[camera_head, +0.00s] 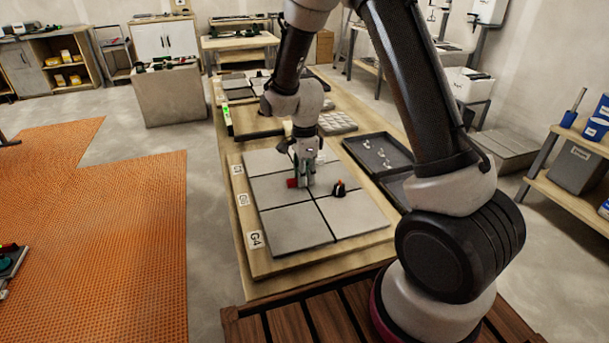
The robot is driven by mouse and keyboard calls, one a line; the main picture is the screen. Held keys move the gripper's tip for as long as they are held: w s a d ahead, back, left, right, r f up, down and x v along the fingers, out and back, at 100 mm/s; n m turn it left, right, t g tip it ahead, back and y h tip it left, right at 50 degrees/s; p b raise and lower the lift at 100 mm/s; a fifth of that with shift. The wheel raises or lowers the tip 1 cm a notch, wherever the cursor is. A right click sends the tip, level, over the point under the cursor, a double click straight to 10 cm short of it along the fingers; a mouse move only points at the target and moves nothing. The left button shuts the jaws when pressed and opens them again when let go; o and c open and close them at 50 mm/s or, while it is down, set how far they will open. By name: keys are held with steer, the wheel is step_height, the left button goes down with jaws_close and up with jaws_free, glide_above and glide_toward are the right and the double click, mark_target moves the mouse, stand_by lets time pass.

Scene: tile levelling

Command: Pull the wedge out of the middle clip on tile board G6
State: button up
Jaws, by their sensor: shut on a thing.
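The tile board (262,264) carries large grey tiles (294,227) with dark joints between them, on the long wooden bench. Label plates run along its left edge; the nearest reads G4 (255,239), and the middle one (243,199) looks like G6 but is small. My gripper (304,181) points down over the joint near the middle of the tiles. It is shut on a small red piece, apparently the wedge (292,183), which shows at the left of the fingertips. The fingers hide the clip, so I cannot tell whether the wedge is still in it.
A small black and orange-red object (339,189) stands on the tiles just right of my gripper. A dark tray (376,152) with small pale pieces lies behind right. More tiles and boards lie farther along the bench. The near tiles are clear.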

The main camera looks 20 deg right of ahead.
jaws_close()
steer(key=o, duration=0.9)
jaws_free()
steer(key=shift+o, duration=0.2)
steer(key=shift+r, duration=0.1)
